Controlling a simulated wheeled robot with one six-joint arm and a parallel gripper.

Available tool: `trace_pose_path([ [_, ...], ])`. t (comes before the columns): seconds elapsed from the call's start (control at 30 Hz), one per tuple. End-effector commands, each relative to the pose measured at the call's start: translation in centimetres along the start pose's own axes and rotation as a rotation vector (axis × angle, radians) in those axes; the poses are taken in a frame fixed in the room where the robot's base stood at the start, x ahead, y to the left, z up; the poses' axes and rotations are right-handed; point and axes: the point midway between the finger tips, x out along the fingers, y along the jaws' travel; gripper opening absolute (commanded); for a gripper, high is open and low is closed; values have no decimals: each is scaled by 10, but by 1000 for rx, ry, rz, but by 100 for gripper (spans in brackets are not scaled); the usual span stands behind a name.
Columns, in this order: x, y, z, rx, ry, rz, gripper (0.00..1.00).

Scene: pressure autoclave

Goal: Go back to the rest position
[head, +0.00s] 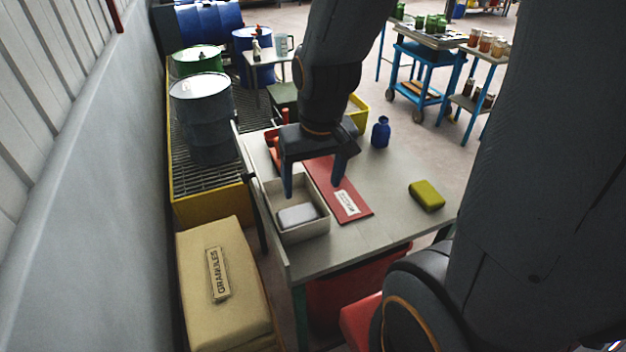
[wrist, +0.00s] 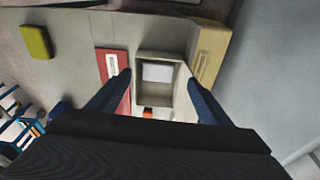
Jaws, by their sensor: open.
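My gripper (head: 314,182) is open and empty. It hangs above the grey table (head: 378,205), pointing down, over the left part near an open box (head: 304,233). A pale grey block lies in the box (head: 298,216). In the wrist view my gripper's two blue fingers (wrist: 160,84) are spread wide, with the box (wrist: 142,63) and the pale block (wrist: 157,72) beyond them. Nothing is between the fingertips.
A red folder (head: 355,206), a yellow-green sponge (head: 426,196) and a blue bottle (head: 380,132) are on the table. A granules sack (head: 245,300) and drums (head: 204,115) on a grating stand left, beside the wall. Blue carts (head: 420,75) stand behind.

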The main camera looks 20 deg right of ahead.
Motion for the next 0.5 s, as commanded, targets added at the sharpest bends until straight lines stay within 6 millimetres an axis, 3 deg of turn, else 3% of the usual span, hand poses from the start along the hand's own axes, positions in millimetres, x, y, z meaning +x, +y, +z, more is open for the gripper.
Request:
trace_pose_path([
  [0.37, -1, 0, 3, -51, 6, 2, 72],
  [0.5, 18, 0, 5, -50, -9, 2, 72],
])
